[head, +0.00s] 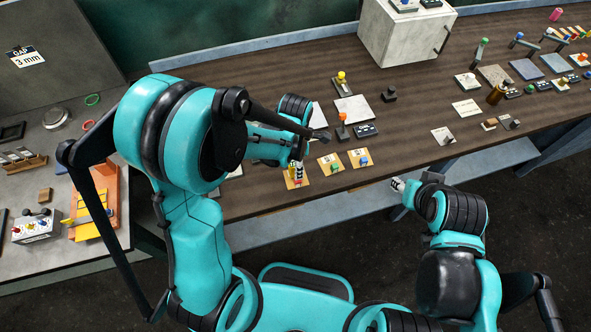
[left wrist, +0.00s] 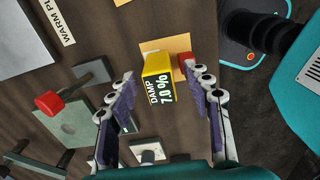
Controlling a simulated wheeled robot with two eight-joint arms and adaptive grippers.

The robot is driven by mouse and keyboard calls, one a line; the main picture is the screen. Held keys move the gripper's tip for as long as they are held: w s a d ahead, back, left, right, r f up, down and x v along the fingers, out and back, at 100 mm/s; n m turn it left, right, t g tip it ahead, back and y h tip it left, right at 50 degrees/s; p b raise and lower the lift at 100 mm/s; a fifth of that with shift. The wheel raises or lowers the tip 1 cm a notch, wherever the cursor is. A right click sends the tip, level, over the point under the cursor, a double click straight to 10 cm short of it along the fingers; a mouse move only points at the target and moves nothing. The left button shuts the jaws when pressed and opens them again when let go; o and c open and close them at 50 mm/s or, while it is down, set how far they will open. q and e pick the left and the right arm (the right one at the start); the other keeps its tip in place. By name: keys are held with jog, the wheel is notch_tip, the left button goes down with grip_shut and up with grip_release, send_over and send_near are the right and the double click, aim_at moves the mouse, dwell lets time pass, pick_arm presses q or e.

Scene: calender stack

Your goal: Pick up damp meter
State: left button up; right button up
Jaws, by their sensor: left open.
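The damp meter (left wrist: 158,78) is a yellow block with a dark face reading "DAMP 7.0%". In the left wrist view it stands on a pale orange card (left wrist: 178,43), between the fingers of my open left gripper (left wrist: 158,69). I see a gap on the left finger's side; whether the right finger touches it I cannot tell. A small red part shows at the right fingertip. In the head view my left gripper (head: 297,170) is over the leftmost orange card near the table's front edge and partly hides the meter. My right gripper (head: 398,185) is off the front edge, its jaws too small to read.
Two more orange cards with small pieces (head: 330,164) (head: 360,158) lie right of the left gripper. A red-knobbed tool (left wrist: 50,103) stands close by in the left wrist view. A pale box (head: 400,35) stands at the back. The middle right of the table (head: 410,120) is mostly clear.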

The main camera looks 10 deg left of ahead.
pick_arm(q)
grip_shut()
jog(key=shift+r, duration=0.15)
